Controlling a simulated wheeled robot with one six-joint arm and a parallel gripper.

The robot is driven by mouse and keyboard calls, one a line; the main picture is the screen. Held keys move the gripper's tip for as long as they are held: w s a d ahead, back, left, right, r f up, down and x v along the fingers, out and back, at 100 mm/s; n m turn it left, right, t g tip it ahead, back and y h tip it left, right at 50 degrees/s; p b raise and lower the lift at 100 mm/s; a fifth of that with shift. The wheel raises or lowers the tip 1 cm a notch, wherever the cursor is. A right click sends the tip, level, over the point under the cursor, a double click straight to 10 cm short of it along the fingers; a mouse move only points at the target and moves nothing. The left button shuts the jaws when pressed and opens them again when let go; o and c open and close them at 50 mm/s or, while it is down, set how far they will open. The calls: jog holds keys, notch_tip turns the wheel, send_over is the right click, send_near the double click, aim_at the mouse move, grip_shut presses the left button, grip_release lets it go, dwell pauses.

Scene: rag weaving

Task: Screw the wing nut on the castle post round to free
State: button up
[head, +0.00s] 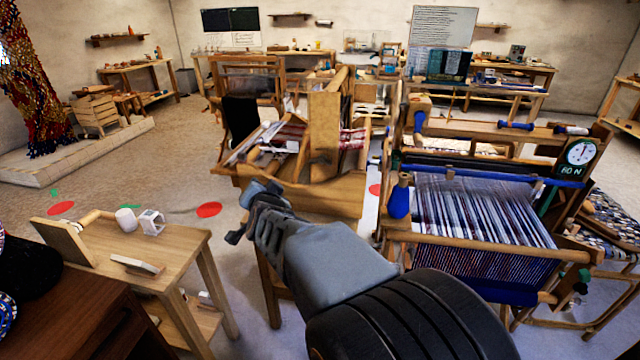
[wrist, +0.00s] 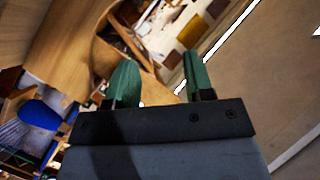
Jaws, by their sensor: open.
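My gripper (head: 248,212) reaches out over the floor between the small table and the middle loom in the head view. In the wrist view, its two green fingers (wrist: 161,78) stand apart with nothing between them. The middle wooden loom (head: 300,195) stands just beyond and to the right of the gripper. A broad wooden upright (head: 323,125) rises from this loom; I cannot tell whether it is the castle post. I cannot make out the wing nut in either view. A broad wooden surface (wrist: 50,45) fills the upper left of the wrist view.
A small table (head: 185,245) with a white cup (head: 126,219) and small blocks stands at the left front. A loom with blue parts and striped warp (head: 480,210) stands at the right. Open floor (head: 150,185) lies at the left, with red and green spots.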

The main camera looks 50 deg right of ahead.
aim_at(322, 161)
jog(key=s+d+f+m+g+h+b, duration=0.2)
jog(key=s+d+m+g+h+b, duration=0.15)
jog(key=d+m+h, duration=0.6)
jog(key=shift+n+y, duration=0.75)
jog(key=shift+y, duration=0.1)
jog(key=x, duration=0.4)
jog(key=s+x, duration=0.1)
jog(key=x, duration=0.4)
jog(key=d+x, duration=0.1)
jog(key=x, duration=0.4)
jog(key=shift+s+d+b, duration=0.15)
jog(key=shift+s+b, duration=0.15)
jog(key=shift+b, duration=0.05)
grip_shut()
